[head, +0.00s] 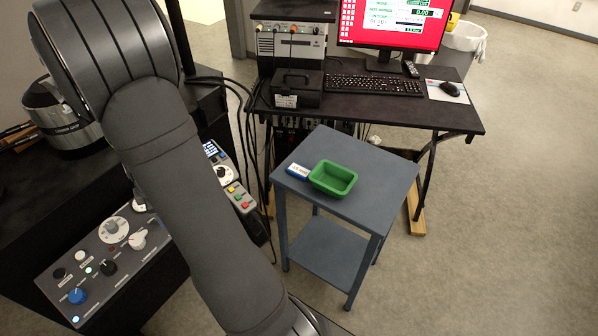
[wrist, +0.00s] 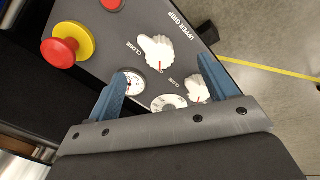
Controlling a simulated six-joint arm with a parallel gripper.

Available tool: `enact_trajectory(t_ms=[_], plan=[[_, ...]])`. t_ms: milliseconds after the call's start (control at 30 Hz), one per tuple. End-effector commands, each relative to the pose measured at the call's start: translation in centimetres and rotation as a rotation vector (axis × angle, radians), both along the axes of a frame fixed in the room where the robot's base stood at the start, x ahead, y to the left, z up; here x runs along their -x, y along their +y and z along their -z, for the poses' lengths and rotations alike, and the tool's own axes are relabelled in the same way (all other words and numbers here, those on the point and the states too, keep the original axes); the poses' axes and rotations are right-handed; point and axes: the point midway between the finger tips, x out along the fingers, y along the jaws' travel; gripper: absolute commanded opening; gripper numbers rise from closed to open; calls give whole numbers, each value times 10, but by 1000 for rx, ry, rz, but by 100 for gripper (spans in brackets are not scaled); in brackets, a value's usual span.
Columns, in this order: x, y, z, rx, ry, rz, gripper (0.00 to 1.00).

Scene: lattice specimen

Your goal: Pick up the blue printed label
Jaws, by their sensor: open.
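The blue printed label (head: 297,171) is a small blue and white piece with print too small to read. It lies on the grey-blue side table (head: 375,165), just left of the green tray (head: 333,191). My gripper (wrist: 160,86) is open in the wrist view, with two blue fingers spread apart and nothing between them but the panel beyond. The label is not in the wrist view. In the head view my arm hides the area at lower centre, and my gripper cannot be made out there.
The wrist view shows a control panel (wrist: 190,40) with white knobs and a red and yellow button (wrist: 68,52). A black desk (head: 390,112) with a monitor (head: 390,22) and keyboard (head: 373,84) stands behind the side table. Open floor lies to the right.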

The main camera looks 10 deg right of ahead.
Motion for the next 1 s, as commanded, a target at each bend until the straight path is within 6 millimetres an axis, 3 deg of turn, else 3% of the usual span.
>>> enact_trajectory(t_ms=[233,367,467,700,1000], plan=[[-4,-4,-1,-3,5,31,78],[-24,-25,-7,-17,31,200,78],[-47,-54,-14,-38,66,431,78],[-97,-145,-35,-93,141,1063,78],[-130,-275,-64,-171,186,1868,78]])
